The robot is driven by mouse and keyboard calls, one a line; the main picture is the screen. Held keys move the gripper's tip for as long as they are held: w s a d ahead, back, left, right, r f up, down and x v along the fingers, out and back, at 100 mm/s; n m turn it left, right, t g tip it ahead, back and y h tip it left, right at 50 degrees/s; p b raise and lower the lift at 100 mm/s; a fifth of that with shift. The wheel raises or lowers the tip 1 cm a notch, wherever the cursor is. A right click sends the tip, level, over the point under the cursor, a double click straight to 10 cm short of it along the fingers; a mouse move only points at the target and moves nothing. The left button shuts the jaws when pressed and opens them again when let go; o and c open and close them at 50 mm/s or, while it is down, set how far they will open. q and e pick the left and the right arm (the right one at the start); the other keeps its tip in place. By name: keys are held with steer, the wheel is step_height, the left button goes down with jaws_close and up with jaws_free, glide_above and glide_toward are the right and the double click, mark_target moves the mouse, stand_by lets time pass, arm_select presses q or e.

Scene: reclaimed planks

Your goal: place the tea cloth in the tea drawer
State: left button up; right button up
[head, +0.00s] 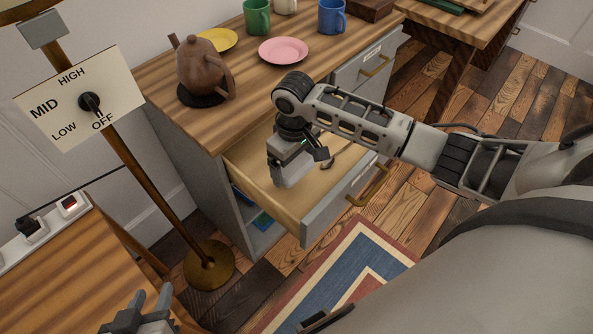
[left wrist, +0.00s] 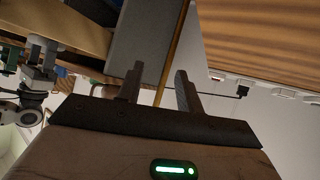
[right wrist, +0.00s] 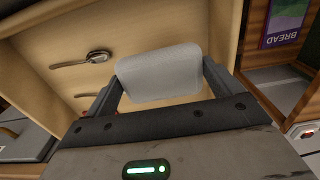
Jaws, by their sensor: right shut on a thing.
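The tea cloth (right wrist: 158,72) is a pale grey, rounded bundle between the fingers of my right gripper (right wrist: 160,85). In the head view my right gripper (head: 292,168) points down inside the outline of a pulled-out drawer (head: 253,178), which has a pale wooden inside and a grey front with a brass handle. The drawer's bottom shows behind the cloth in the right wrist view; whether the cloth touches it I cannot tell. No label naming this drawer is readable. My left gripper (head: 150,308) is open and empty at the lower left; its fingers are apart in the left wrist view (left wrist: 160,82).
A spoon (right wrist: 90,58) lies in the drawer. The counter above holds a brown teapot (head: 203,68), a pink plate (head: 283,50), a yellow plate (head: 218,39) and mugs. A heater-style dial sign (head: 80,98) on a brass stand is at left. A striped rug (head: 345,272) lies below.

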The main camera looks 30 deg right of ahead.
mark_target(294, 163)
step_height(294, 163, down, 6)
steer(key=shift+f+b, duration=0.1)
steer(key=shift+b, duration=0.45)
steer(key=shift+f, duration=0.3)
steer(key=o, duration=0.6)
step_height(294, 163, up, 12)
steer(key=shift+f+p, duration=0.1)
steer(key=shift+p, duration=1)
arm_select(q)
steer(key=shift+a, duration=0.1)
arm_select(e)
steer(key=shift+r, duration=0.35)
arm_select(q)
steer(key=shift+r, duration=0.2)
